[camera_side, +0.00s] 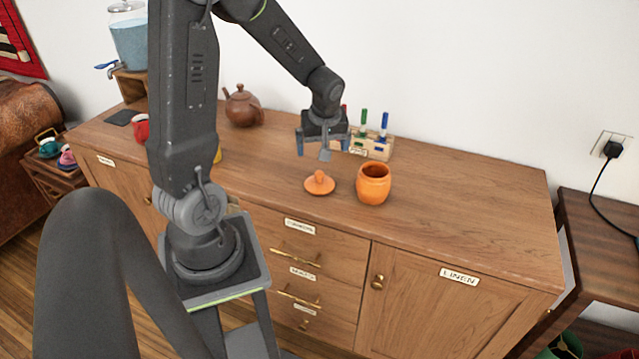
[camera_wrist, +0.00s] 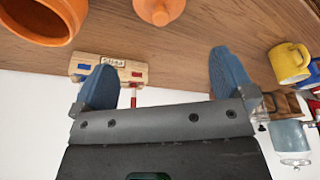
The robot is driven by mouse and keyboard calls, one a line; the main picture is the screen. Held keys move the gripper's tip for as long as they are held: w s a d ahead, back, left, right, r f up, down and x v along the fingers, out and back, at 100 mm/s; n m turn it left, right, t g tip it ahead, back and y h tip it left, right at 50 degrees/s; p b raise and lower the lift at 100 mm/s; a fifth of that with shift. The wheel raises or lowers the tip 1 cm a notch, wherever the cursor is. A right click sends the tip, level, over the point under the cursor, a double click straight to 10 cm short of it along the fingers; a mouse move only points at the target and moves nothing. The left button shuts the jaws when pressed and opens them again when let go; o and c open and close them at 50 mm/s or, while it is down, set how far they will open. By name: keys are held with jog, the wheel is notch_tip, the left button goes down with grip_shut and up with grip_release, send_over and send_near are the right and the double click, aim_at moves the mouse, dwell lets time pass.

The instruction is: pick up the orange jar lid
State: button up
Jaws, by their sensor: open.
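The orange jar lid (camera_side: 319,184) lies on the wooden sideboard top, its round knob facing up. The open orange jar (camera_side: 374,184) stands upright just right of it. My gripper (camera_side: 323,148) is open and empty, above and a little behind the lid, not touching it. In the wrist view the lid (camera_wrist: 158,8) shows at the top edge, partly cut off, beyond my gripper's blue fingertips (camera_wrist: 160,75). The jar (camera_wrist: 40,18) is at the top left there, also cut off.
A wooden marker holder (camera_side: 372,146) with upright markers stands behind the jar, close to my gripper. A brown teapot (camera_side: 242,106) stands at the back left. A yellow mug (camera_wrist: 288,63) shows in the wrist view. The sideboard top (camera_side: 470,200) right of the jar is clear.

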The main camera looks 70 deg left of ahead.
aim_at(319, 173)
jog(key=x, duration=1.3)
jog(key=shift+s+d, duration=0.1)
jog(key=shift+d, duration=0.15)
jog(key=shift+c, duration=0.3)
jog(key=c, duration=0.7)
jog(key=shift+r, duration=0.1)
